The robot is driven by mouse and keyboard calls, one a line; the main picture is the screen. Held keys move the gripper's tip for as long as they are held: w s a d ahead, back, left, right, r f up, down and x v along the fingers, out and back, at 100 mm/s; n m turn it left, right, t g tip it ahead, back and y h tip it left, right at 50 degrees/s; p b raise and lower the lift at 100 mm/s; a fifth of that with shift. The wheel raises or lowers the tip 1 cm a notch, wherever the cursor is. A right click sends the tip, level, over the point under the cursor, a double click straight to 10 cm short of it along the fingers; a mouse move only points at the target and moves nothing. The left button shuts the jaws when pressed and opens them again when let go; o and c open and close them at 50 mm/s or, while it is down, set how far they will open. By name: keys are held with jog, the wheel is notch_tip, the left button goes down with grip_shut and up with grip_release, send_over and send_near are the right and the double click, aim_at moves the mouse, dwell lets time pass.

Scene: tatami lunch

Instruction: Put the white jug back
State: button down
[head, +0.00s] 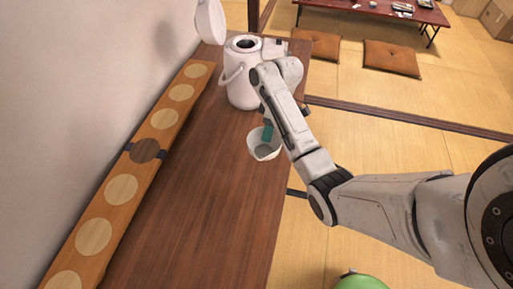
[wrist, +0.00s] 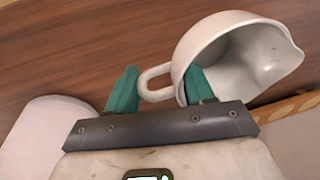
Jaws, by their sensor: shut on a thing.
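The white jug (head: 262,152) shows in the head view over the dark wooden counter, near its right edge. Its open mouth faces up toward the camera and its inside looks empty. In the wrist view the jug (wrist: 218,42) has its spout at the right and its loop handle at the left. My gripper (wrist: 163,82) has its teal fingers on either side of that handle, shut on it. The gripper (head: 268,132) also shows in the head view at the jug's far side. I cannot tell whether the jug's base touches the counter.
A white pot (head: 240,90) with its lid raised stands just beyond the jug. A long wooden board (head: 122,165) with several pale discs and one dark disc lies along the wall. The counter's near middle (head: 190,220) is clear. Cushions (head: 390,57) lie on tatami beyond.

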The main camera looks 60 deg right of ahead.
aim_at(259, 138)
jog(key=w+f, duration=0.1)
jog(key=a+f, duration=0.1)
jog(key=f, duration=0.1)
jog(key=w+a+f, duration=0.1)
jog(key=shift+w+a+f, duration=0.1)
jog(key=shift+w+f, duration=0.1)
jog(key=shift+w, duration=0.1)
jog(key=shift+d+x, duration=0.1)
jog(key=shift+x, duration=0.75)
jog(key=shift+d+x, duration=0.15)
jog(key=shift+x, duration=0.75)
jog(key=shift+f, duration=0.1)
jog(key=shift+f, duration=0.15)
jog(key=shift+c, duration=2.1)
grip_release()
jog(key=w+v, duration=0.1)
jog(key=v, duration=1.1)
jog(key=shift+s, duration=0.5)
